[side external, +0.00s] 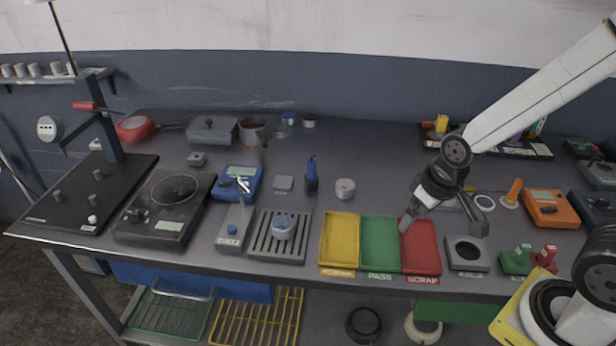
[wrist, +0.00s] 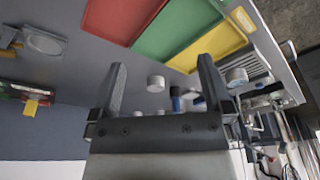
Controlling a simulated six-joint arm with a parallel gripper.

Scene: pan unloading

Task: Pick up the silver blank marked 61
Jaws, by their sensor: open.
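A short silver cylinder (side external: 345,188) stands on the bench behind the yellow tray, and no number on it is readable. In the wrist view the silver cylinder (wrist: 155,83) shows between my fingers, but well beyond them. A second silver round piece (side external: 284,225) sits on the grey slatted rack, and it also shows in the wrist view (wrist: 237,76) near a fingertip. I cannot tell which one is marked 61. My gripper (side external: 443,222) is open and empty, raised around the red tray's right side. Its fingers show in the wrist view (wrist: 161,66).
Yellow (side external: 339,241), green (side external: 380,243) and red (side external: 420,247) trays line the front edge. A blue upright tool (side external: 311,178) stands left of the bench cylinder. A grey block with a round recess (side external: 467,253) is right of the red tray. The bench behind the trays is mostly clear.

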